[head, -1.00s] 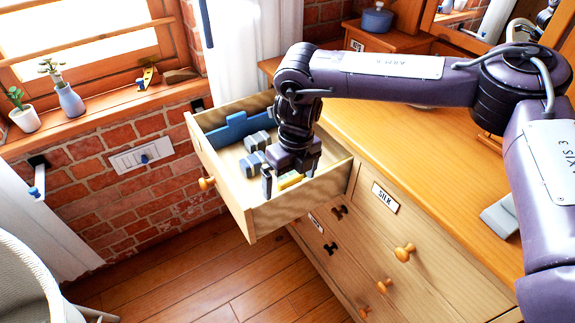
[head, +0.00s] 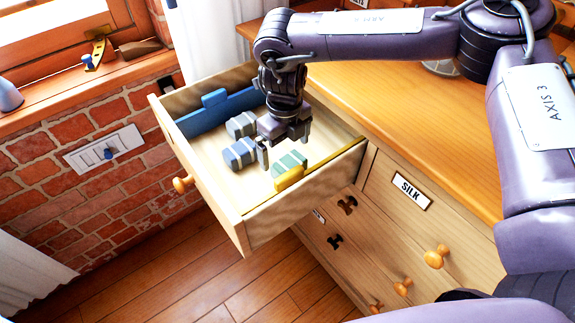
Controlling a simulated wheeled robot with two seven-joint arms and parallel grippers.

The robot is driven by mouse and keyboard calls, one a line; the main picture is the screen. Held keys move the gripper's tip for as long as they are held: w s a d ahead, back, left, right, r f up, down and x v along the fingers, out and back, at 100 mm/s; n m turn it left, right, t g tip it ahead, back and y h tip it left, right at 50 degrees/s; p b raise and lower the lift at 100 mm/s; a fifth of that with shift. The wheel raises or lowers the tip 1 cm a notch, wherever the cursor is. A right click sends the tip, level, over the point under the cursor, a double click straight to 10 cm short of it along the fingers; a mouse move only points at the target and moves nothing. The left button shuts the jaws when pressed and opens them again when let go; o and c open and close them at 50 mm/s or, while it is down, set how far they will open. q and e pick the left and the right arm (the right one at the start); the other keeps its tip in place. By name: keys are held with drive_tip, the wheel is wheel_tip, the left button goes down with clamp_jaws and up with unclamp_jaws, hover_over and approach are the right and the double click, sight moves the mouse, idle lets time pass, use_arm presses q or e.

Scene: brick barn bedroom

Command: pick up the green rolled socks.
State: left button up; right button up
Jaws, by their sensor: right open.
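The green rolled socks (head: 289,162) lie in the open drawer (head: 205,196), near its front right part, beside a yellow divider (head: 290,177). The divider hides part of them. My right gripper (head: 284,150) points down over the drawer, open and empty. Its fingers are close to the green socks, on their far left side in the picture; whether they touch cannot be told. Two blue-grey rolled items, one nearer (head: 238,154) and one farther (head: 241,124), lie to the left of the gripper. My left gripper is not in view.
A blue divider (head: 215,110) stands along the drawer's left side. The drawer's walls rise around the socks. The wooden dresser top (head: 400,110) is right of the drawer, under my right arm. A brick wall with a socket plate (head: 104,150) is at left.

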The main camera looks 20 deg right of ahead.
sight(289, 162)
drive_tip(key=f, duration=0.4)
drive_tip(key=shift+s+d+f, duration=0.25)
drive_tip(key=shift+d+f, duration=0.05)
drive_tip(key=shift+d, duration=0.1)
drive_tip(key=shift+f, duration=0.55)
drive_tip(key=c, duration=1)
drive_tip(key=shift+r, duration=0.1)
